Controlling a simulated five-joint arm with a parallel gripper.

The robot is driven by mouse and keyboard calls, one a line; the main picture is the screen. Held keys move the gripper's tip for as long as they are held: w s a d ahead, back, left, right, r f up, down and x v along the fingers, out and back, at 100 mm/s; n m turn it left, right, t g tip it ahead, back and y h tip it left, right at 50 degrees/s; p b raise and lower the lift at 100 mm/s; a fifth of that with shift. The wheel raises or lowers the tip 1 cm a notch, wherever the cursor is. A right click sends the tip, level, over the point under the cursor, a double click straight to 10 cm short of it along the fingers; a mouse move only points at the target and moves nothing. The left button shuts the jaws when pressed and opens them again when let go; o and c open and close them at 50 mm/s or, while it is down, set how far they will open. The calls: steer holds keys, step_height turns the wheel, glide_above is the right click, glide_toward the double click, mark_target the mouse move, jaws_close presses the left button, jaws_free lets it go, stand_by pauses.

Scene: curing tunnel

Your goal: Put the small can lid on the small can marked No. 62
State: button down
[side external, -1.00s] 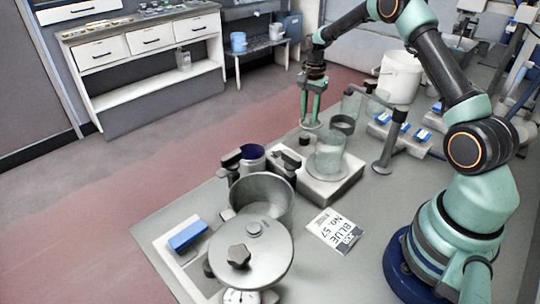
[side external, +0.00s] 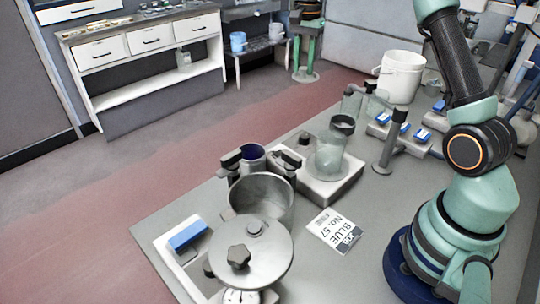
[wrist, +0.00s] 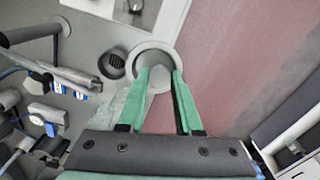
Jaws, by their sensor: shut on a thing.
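My gripper (side external: 304,66) is shut on a pale round lid (side external: 313,77), held high at the top of the side view. In the wrist view, the lid's grey rim (wrist: 152,50) shows around the green fingertips (wrist: 160,72), overlapping the bench edge and red floor. A can with a dark blue inside (side external: 252,152) stands behind the large metal pot, well below my gripper. A clear beaker (side external: 328,158) stands on a white-topped unit. I cannot read No. 62 on any can. A card on the bench (side external: 335,231) reads JOB BLUE No. 57.
The open metal pot (side external: 262,190) and a large lid with a star knob (side external: 250,262) crowd the bench front. A dark post (side external: 388,150), blue-topped blocks (side external: 421,135) and a white bucket (side external: 400,75) stand to the right. Bare bench surrounds the card.

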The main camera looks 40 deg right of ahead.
steer(key=s+a+f+n, duration=0.1)
steer(key=a+f+n, duration=0.15)
steer(key=a, duration=0.85)
steer(key=s+a+f+n, duration=0.2)
steer(key=a+n, duration=0.1)
steer(key=a, duration=0.9)
steer(key=shift+w+f, duration=0.15)
steer(key=shift+f, duration=1.35)
steer(key=shift+w+f, duration=0.1)
steer(key=shift+f, duration=1.35)
steer(key=shift+f, duration=0.55)
steer(key=shift+c, duration=0.2)
jaws_free()
step_height(320, 180, up, 7)
